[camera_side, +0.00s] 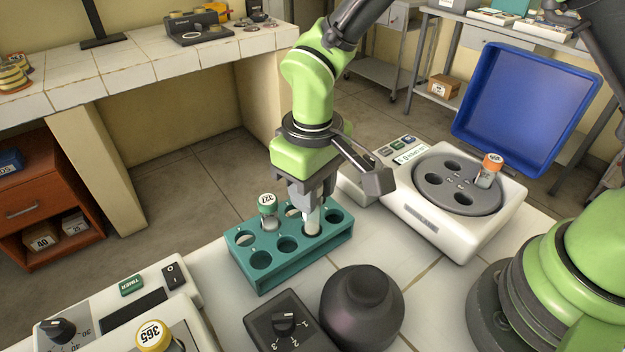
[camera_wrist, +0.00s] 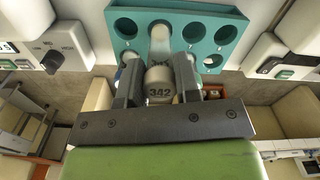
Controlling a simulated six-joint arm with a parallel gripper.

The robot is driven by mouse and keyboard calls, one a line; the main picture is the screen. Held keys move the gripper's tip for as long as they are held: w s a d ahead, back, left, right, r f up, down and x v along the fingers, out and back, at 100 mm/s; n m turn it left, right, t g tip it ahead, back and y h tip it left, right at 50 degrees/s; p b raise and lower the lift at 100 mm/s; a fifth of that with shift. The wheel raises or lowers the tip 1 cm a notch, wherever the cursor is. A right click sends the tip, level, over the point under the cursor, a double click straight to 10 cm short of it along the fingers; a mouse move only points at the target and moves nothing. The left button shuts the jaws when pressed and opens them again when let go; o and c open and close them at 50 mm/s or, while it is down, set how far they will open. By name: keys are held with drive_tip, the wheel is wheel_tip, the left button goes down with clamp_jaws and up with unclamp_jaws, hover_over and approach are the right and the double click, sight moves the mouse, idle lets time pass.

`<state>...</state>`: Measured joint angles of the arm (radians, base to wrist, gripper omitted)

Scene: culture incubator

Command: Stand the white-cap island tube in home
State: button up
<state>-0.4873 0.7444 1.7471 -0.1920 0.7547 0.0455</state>
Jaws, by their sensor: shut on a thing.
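The white-cap tube, marked 342 (camera_wrist: 159,92), is between the fingers of my gripper (camera_side: 311,196). My gripper is shut on it, and the fingers show on both sides of its cap in the wrist view (camera_wrist: 159,75). The tube's clear lower part (camera_side: 312,222) points down at a front-right hole of the teal rack (camera_side: 305,256). I cannot tell how deep it sits in that hole. The teal rack also shows at the top of the wrist view (camera_wrist: 225,14).
A white centrifuge-like device (camera_side: 466,239) at right holds an orange-cap tube (camera_side: 491,163) in its rotor. A dark round-topped object (camera_side: 362,305) and a knob box (camera_side: 284,325) stand just in front of the rack. A yellow-cap tube (camera_side: 152,337) is at lower left. A blue tray (camera_side: 525,105) is behind.

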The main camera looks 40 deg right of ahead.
drive_tip(key=shift+f, duration=0.35)
drive_tip(key=shift+f, duration=1.55)
drive_tip(key=o, duration=1.3)
drive_tip(key=shift+r, duration=0.1)
drive_tip(key=shift+r, duration=3.65)
